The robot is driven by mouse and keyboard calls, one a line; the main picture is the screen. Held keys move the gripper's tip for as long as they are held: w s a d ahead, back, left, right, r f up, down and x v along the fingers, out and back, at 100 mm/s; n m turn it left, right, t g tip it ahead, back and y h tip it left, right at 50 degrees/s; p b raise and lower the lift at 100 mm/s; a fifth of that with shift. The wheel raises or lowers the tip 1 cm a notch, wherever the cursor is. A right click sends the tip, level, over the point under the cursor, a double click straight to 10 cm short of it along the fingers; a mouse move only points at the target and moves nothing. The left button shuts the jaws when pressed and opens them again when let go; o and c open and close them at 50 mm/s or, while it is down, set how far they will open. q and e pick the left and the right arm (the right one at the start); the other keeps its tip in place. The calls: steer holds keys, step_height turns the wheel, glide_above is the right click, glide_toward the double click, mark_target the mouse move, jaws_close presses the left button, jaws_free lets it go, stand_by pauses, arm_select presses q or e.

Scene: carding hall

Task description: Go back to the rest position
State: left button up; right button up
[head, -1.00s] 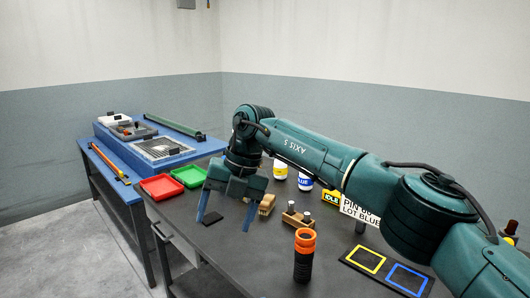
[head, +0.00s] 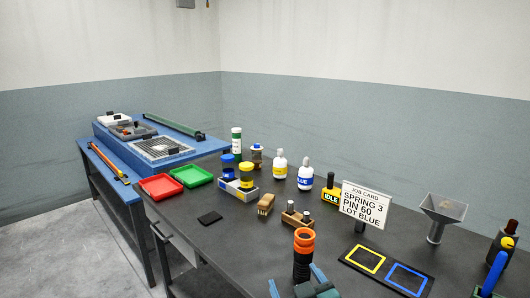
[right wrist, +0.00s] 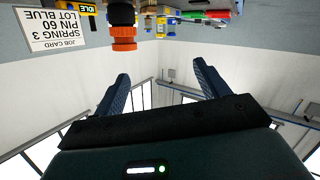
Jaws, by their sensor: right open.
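My right gripper (head: 293,275) is low at the bottom edge of the head view, its two blue fingers apart with nothing between them. It stands in front of a black cylinder with an orange top (head: 304,240), partly overlapping its lower end in the picture. In the right wrist view, which is upside down, the fingers (right wrist: 161,68) are spread and empty, and the orange-topped cylinder (right wrist: 123,32) is beyond them. My left gripper is not in view.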

steer(key=s+d+f+m+g+h, duration=0.3)
steer(key=s+d+f+g, duration=0.3)
steer(key=s+d+f, duration=0.5)
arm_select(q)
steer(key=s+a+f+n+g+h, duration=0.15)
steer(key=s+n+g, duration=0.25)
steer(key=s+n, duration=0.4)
arm_select(e)
steer(key=s+d+f+g, duration=0.1)
steer(key=s+d+g, duration=0.15)
steer(key=s, duration=0.55)
steer(key=s+d+f+g, duration=0.1)
steer(key=s+f+g, duration=0.15)
steer(key=s, duration=0.55)
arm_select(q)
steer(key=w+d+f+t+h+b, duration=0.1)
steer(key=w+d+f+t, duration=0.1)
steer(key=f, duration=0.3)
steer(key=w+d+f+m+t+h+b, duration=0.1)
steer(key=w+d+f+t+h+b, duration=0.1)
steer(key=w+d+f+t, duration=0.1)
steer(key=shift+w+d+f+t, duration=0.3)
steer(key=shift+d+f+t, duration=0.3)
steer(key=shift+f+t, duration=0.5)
arm_select(e)
steer(key=w+a+f+t+y, duration=0.3)
steer(key=w+a+f+t, duration=0.3)
steer(key=f, duration=0.3)
steer(key=shift+a+n, duration=0.25)
steer(key=shift+n, duration=0.15)
